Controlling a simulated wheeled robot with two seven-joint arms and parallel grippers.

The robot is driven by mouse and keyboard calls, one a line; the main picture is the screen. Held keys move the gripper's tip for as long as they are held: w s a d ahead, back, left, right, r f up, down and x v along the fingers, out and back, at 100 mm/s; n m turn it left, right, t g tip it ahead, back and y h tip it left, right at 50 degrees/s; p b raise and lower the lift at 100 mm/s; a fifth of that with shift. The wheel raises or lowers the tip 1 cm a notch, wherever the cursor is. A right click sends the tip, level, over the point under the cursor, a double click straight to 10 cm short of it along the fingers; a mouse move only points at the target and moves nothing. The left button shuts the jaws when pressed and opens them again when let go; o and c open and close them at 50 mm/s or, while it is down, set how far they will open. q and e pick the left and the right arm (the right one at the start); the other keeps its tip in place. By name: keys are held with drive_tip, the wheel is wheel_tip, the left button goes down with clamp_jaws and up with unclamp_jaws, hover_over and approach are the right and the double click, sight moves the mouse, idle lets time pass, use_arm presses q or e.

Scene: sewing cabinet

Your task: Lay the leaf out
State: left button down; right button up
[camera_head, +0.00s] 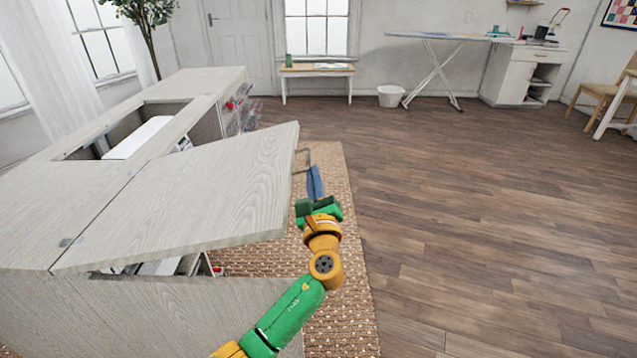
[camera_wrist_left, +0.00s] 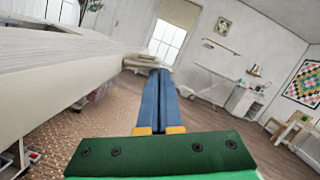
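The leaf (camera_head: 205,190) is a pale wood-grain panel joined by hinges to the top of the sewing cabinet (camera_head: 75,205). It extends to the right from the hinge line, with open space under its outer part. A thin bracket-like handle (camera_head: 303,151) stands at its outer right edge. My left gripper (camera_head: 314,172) is just outside that edge, close by the handle. In the left wrist view, its blue fingers (camera_wrist_left: 160,75) lie together with nothing seen between them. A pale slab edge (camera_wrist_left: 50,62) runs along the left of that view. My right gripper is out of view.
A sewing machine (camera_head: 140,136) sits in the cabinet's top opening. A woven rug (camera_head: 335,285) lies under the leaf and arm. The wooden floor (camera_head: 480,215) to the right is clear. A bench, white bin (camera_head: 390,96) and ironing board (camera_head: 436,38) stand far back.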

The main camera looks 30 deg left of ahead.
use_arm(q)
drive_tip(key=s+a+r+n+p, duration=0.2)
drive_tip(key=a+r+n+p, duration=0.1)
drive_tip(key=r+p, duration=0.7)
wheel_tip(320, 180, up, 3)
drive_tip(key=shift+s+a+r+g+y, duration=0.2)
drive_tip(key=shift+a+g+y, duration=0.1)
drive_tip(key=shift+a+g, duration=0.15)
